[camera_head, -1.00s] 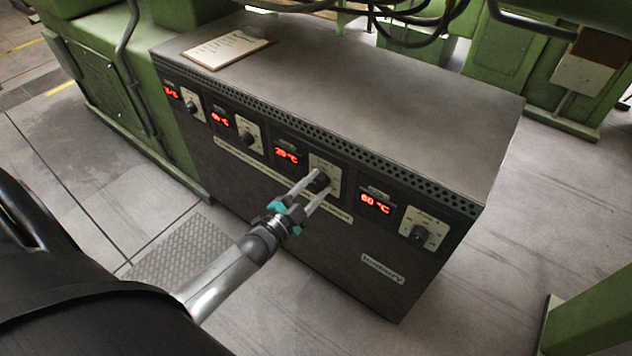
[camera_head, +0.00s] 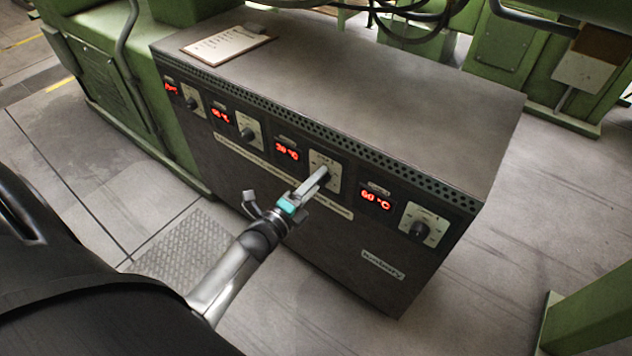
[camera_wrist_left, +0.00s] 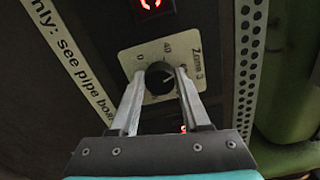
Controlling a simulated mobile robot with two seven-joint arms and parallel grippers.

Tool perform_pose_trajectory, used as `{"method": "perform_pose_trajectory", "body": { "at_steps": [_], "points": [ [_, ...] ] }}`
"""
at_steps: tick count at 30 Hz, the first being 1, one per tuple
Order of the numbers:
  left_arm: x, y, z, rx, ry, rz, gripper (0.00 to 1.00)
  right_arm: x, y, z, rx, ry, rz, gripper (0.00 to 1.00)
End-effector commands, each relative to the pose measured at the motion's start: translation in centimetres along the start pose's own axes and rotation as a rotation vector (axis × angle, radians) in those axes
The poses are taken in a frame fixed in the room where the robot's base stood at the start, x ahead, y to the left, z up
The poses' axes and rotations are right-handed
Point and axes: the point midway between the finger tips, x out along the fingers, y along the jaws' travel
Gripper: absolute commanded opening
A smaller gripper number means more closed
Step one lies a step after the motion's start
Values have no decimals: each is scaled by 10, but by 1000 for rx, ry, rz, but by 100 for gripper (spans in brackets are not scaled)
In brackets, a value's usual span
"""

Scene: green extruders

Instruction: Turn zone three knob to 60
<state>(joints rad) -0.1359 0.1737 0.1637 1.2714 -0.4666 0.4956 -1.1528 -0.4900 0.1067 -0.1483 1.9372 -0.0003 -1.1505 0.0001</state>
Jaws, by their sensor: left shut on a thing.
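The zone three knob (camera_wrist_left: 159,77) is a dark round knob on a pale dial plate marked "Zone 3" (camera_wrist_left: 190,60). My left gripper (camera_wrist_left: 160,80) is shut on this knob, with one finger at each side of it. In the head view my left gripper (camera_head: 322,178) reaches the third dial plate (camera_head: 331,161) from the left, and its fingers largely hide the knob. The red display (camera_head: 287,148) beside it is small and blurred; it seems to read in the thirties, °C. My right gripper is not in view.
The control box has similar dials left (camera_head: 247,132) and right (camera_head: 419,229). The rightmost display (camera_head: 376,199) reads about 60 °C. A clipboard (camera_head: 228,45) lies on the box top. Green machines (camera_head: 500,45) stand behind.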

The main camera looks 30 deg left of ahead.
Motion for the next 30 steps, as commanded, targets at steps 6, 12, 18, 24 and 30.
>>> {"method": "perform_pose_trajectory", "body": {
  "at_steps": [6, 12, 18, 24, 30],
  "points": [
    [0, 1, 0, 159, 0, 0, 0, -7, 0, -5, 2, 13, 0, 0],
    [0, 0, 0, 259, 0, 0, 0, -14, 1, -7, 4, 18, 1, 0],
    [0, 0, 0, 312, -1, 0, 0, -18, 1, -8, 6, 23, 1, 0],
    [0, -1, 0, 329, 0, 0, 0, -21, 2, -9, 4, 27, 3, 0],
    [0, -1, 0, 329, 0, 0, 0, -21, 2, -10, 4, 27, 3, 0]
  ]
}}
